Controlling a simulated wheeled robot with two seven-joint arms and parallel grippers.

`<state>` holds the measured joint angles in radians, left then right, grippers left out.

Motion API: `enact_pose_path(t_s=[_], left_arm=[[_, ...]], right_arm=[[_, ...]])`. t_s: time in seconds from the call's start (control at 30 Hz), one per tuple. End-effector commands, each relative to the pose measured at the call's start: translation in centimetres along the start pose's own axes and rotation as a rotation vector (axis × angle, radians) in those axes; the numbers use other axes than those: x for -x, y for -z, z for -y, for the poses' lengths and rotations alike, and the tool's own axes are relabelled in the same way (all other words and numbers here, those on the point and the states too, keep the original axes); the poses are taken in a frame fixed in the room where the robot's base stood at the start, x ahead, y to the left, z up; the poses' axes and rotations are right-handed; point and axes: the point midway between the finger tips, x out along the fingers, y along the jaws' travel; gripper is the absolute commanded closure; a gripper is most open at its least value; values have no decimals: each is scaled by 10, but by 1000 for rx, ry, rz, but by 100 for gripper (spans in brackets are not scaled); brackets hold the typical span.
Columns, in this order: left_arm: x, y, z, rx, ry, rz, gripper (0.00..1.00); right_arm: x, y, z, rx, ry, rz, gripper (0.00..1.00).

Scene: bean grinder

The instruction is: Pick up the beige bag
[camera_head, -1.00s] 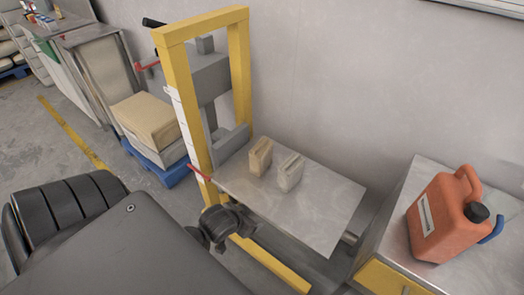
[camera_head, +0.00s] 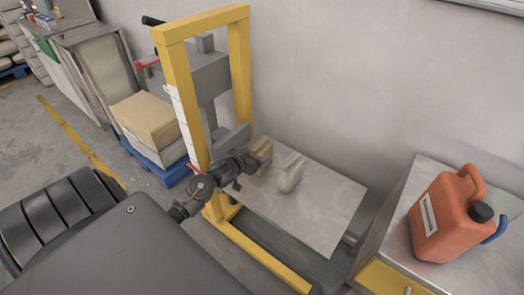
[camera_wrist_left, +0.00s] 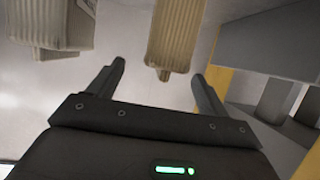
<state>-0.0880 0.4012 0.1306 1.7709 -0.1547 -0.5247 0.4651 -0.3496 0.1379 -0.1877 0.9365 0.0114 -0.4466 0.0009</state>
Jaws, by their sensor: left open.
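The beige bag (camera_head: 264,150) stands upright on the pale plate of the yellow-framed lift in the head view, partly hidden by my left gripper (camera_head: 250,163). A whiter bag (camera_head: 290,172) stands to its right. My left gripper is open and close to the beige bag. In the left wrist view, the beige bag (camera_wrist_left: 174,36) shows ahead of the two open fingers (camera_wrist_left: 162,80), between their lines. Its bottom end is near the fingertip level, and no contact is clear. The whiter bag (camera_wrist_left: 68,22) shows at the upper left. My right gripper is not in view.
The lift's yellow frame (camera_head: 176,95) rises left of the bags, close to my left arm. The pale plate (camera_head: 318,210) is bare to the right. An orange canister (camera_head: 443,215) stands on a metal-topped cabinet at the right. A wall is behind.

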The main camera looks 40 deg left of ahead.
Motion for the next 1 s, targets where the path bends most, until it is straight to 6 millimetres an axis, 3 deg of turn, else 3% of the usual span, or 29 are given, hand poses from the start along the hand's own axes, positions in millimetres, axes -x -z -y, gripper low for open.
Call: enact_pose_path(t_s=[0.1, 0.37, 0.57, 0.7, 1.0], left_arm=[[-13, 0, 0, 1, 1, 0, 22], [-21, 1, 2, 1, 1, 1, 22], [-51, 6, 7, 1, 2, 0, 22], [-65, 4, 6, 1, 1, 1, 22], [-68, 5, 6, 0, 1, 1, 24]], right_arm=[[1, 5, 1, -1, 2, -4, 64], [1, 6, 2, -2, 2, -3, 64], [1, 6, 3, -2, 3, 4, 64], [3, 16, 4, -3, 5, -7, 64], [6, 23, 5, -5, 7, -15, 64]])
